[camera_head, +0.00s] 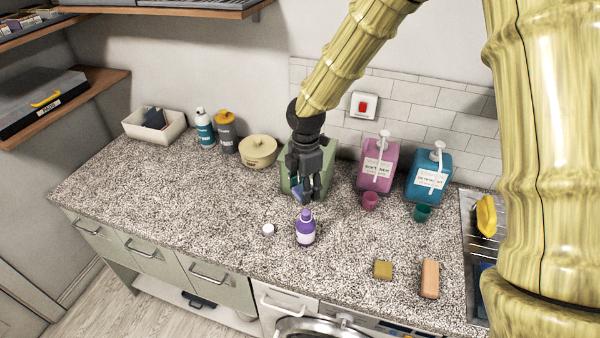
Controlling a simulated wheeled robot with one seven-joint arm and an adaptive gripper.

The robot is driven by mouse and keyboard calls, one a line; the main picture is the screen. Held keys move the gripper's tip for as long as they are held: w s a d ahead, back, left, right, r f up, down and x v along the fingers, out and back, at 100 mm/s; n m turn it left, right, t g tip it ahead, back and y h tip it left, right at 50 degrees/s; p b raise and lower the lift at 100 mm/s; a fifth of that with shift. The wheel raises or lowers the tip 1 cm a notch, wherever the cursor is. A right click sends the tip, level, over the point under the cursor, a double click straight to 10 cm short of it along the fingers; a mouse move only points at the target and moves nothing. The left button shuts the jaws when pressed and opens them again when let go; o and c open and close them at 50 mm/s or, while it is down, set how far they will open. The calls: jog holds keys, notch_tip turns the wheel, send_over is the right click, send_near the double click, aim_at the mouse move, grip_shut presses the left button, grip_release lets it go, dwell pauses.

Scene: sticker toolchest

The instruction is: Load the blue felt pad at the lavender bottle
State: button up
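The lavender bottle (305,230) stands upright on the speckled counter, purple with a pale label. Its top looks open, and a small white cap (268,229) lies on the counter to its left. My gripper (306,196) points down just above and behind the bottle. A small blue pad (297,191) shows at its fingers, tilted, and the fingers look closed on it. The fingers hide part of the pad. The pad appears apart from the bottle's mouth, but the exact gap cannot be told.
A green container (290,181) stands behind my gripper. Pink (376,165) and blue (428,177) pump dispensers stand right, with small cups in front. A yellow block (383,268) and an orange block (430,278) lie front right. The counter's left front is clear.

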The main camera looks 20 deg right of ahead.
aim_at(307, 213)
jog(key=shift+d, duration=0.1)
jog(key=shift+s+f, duration=0.15)
jog(key=shift+s+d+f+b, duration=0.2)
jog(key=shift+s+b, duration=0.45)
jog(key=shift+s+f+b, duration=0.1)
jog(key=shift+f+b, duration=0.2)
jog(key=f, duration=0.1)
jog(key=w+f+b, duration=0.1)
jog(key=f, duration=0.1)
jog(key=shift+w+a+f+b, duration=0.1)
jog(key=shift+w+f+b, duration=0.05)
jog(key=shift+w+b, duration=0.2)
jog(key=shift+s+f+b, duration=0.2)
jog(key=shift+f+b, duration=0.05)
jog(key=shift+b, duration=0.05)
jog(key=shift+s+f, duration=0.1)
jog(key=shift+s, duration=0.3)
jog(key=shift+w+f, duration=0.2)
jog(key=shift+w, duration=0.15)
jog(key=shift+s+r, duration=0.1)
jog(key=shift+s, duration=0.15)
jog(key=shift+w, duration=0.1)
jog(key=shift+f, duration=0.6)
dwell(0.8)
